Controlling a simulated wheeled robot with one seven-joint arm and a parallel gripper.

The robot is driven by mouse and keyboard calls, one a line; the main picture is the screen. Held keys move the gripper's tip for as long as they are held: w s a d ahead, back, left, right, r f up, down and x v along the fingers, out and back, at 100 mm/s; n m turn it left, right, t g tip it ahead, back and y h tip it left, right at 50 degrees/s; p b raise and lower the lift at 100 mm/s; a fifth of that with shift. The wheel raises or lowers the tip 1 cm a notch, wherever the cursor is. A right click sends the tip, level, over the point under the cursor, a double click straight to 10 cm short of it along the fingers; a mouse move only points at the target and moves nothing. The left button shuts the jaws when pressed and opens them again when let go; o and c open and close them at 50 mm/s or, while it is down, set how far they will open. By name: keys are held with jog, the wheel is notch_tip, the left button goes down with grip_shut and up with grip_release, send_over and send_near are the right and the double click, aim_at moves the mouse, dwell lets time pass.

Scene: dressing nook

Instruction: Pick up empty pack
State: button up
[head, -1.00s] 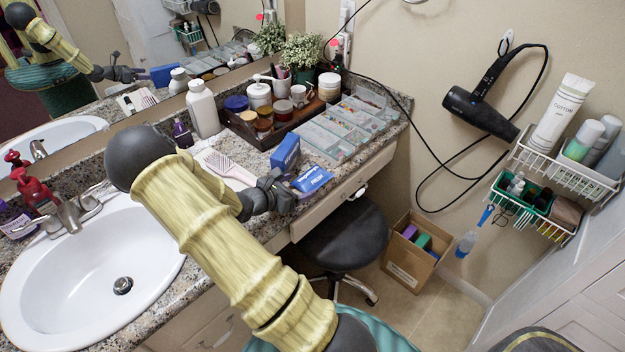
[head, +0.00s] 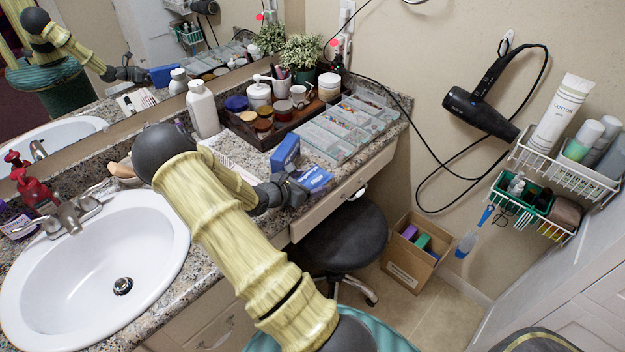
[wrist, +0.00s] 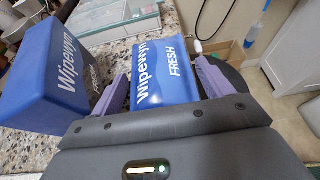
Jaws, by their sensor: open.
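A flat, thin blue pack marked "Wipewyn FRESH" (head: 317,177) lies on the granite counter near its front edge. In the wrist view this flat pack (wrist: 165,62) sits between the two purple fingers of my gripper (wrist: 160,78). The fingers are open, one on each side of it; I cannot tell if either touches. A thick, full-looking blue Wipewyn pack (head: 286,152) stands just behind and left of it. In the wrist view the thick pack (wrist: 45,85) is close to my left finger. In the head view my gripper (head: 297,189) partly hides the flat pack.
Clear compartment boxes (head: 345,128) and a dark tray of jars (head: 262,135) stand behind the packs. A sink (head: 60,255) is at left. A black stool (head: 345,235) and a cardboard box (head: 405,262) are below the counter edge.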

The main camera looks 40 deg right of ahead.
aim_at(306, 180)
jog(key=shift+c, duration=0.2)
jog(key=c, duration=0.7)
notch_tip(306, 180, up, 10)
jog(key=shift+p, duration=0.55)
